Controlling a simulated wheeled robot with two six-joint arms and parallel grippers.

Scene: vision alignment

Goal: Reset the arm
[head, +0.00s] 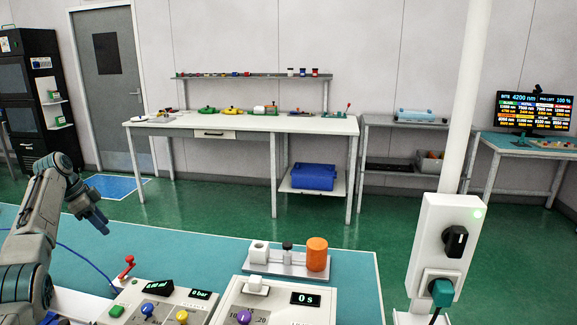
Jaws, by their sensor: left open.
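My left arm comes in from the left, bent at the elbow, and its gripper (98,222) hangs down over the left part of the teal bench (200,245). The gripper is small and seen from the side; nothing shows between its fingers. It is apart from the devices on the bench. My right gripper is not in view.
Control boxes with knobs, buttons and displays (305,299) stand at the bench front. A rack (290,265) holds an orange cylinder (317,254). A white post with a switch box (446,240) rises at right. A blue cable lies near my arm. The bench middle is clear.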

